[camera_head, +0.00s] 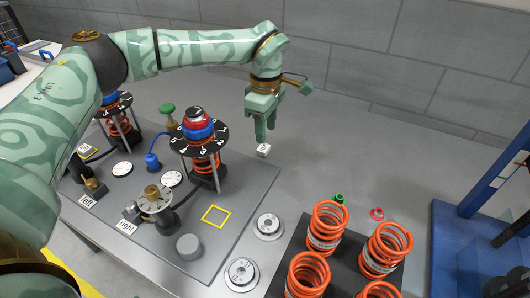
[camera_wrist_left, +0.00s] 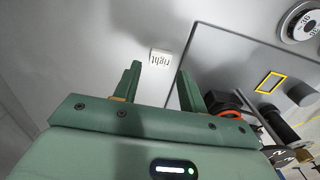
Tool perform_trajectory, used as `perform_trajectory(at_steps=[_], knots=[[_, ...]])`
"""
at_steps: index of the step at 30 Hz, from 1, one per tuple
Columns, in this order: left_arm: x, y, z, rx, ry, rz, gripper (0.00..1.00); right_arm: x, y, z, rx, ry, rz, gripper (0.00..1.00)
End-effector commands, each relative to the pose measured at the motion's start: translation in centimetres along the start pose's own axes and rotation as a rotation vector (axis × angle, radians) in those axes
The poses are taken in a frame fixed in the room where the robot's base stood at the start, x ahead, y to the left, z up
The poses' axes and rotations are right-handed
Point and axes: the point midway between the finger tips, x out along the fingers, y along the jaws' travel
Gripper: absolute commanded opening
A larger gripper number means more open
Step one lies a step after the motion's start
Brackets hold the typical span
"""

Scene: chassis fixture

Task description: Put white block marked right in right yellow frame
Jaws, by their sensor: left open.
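The white block marked "right" (camera_head: 264,149) lies on the grey table just beyond the back right edge of the fixture plate. In the left wrist view the block (camera_wrist_left: 161,57) shows ahead of the fingertips, its lettering upside down. My left gripper (camera_head: 265,130) is open and empty, pointing down above and near the block; its two fingers (camera_wrist_left: 158,75) stand apart with nothing between them. My right gripper is not in view.
A post with a black dial disc and red spring (camera_head: 205,160) stands on the plate (camera_head: 255,190) left of the gripper. Orange springs (camera_head: 325,228) stand on a dark board at lower right. Silver discs (camera_head: 268,225) lie between. A blue rack (camera_head: 470,240) is far right.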

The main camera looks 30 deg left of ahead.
Motion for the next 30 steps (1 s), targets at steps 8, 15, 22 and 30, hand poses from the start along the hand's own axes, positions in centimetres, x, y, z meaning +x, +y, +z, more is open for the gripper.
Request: perform_trajectory(at_steps=[8,15,22,30], knots=[[2.9,-0.1,0.1,0.001,-0.001,-0.004,0.42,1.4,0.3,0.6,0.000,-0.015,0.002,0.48],[5.7,-0.1,0.1,0.000,-0.001,0.001,0.42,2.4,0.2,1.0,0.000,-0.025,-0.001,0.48],[5.5,-0.1,0.1,0.000,-0.001,0.002,0.25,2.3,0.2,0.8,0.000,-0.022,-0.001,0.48],[5.5,-0.1,0.1,0.000,-0.001,0.002,0.05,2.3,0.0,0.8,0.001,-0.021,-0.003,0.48]])
